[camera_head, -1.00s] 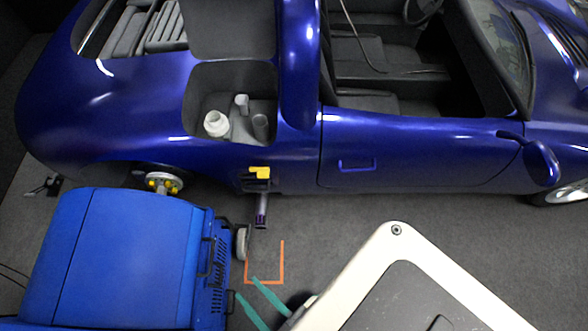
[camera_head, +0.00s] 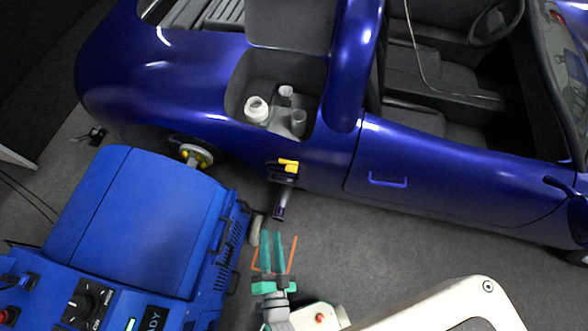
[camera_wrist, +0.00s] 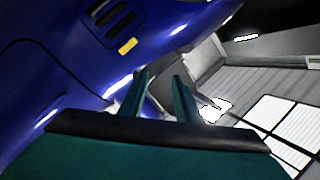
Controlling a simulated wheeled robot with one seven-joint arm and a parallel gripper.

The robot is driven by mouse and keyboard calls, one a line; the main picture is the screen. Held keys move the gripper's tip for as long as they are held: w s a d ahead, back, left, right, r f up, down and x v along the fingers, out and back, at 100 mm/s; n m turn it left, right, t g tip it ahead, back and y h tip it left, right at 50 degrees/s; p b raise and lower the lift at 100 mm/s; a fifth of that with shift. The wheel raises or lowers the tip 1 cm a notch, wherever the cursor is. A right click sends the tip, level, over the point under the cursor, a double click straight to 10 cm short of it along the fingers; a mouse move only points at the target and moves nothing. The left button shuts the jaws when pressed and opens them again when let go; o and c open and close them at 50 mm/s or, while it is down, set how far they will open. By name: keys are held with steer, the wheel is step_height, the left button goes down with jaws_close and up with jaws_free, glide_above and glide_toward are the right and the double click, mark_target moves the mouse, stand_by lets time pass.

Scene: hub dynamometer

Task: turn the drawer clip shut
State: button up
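I cannot make out a drawer or its clip for certain in either view. My gripper (camera_head: 272,253), with two teal fingers, is over the grey floor, to the right of the blue machine (camera_head: 135,210) and in front of the car. In the wrist view my gripper (camera_wrist: 160,92) has its fingers apart with nothing between them, so it is open and empty. A yellow part (camera_head: 289,165) sits on a dark fitting at the car's lower side, beyond the fingertips; I cannot tell whether it is a clip.
The blue car (camera_head: 200,75) fills the far side. White and grey containers (camera_head: 257,109) stand in its open side recess. The wheel hub (camera_head: 196,155) is behind the blue machine, which has a black knob (camera_head: 88,301). An orange outline (camera_head: 292,256) marks the floor.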

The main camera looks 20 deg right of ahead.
steer(key=w+d+f+m+h, duration=0.35)
steer(key=w+f+m, duration=0.3)
steer(key=w, duration=0.25)
steer(key=m+g+h, duration=0.2)
steer(key=m, duration=0.4)
glide_toward(293, 169)
steer(key=x, duration=1)
steer(key=shift+f, duration=0.35)
jaws_close()
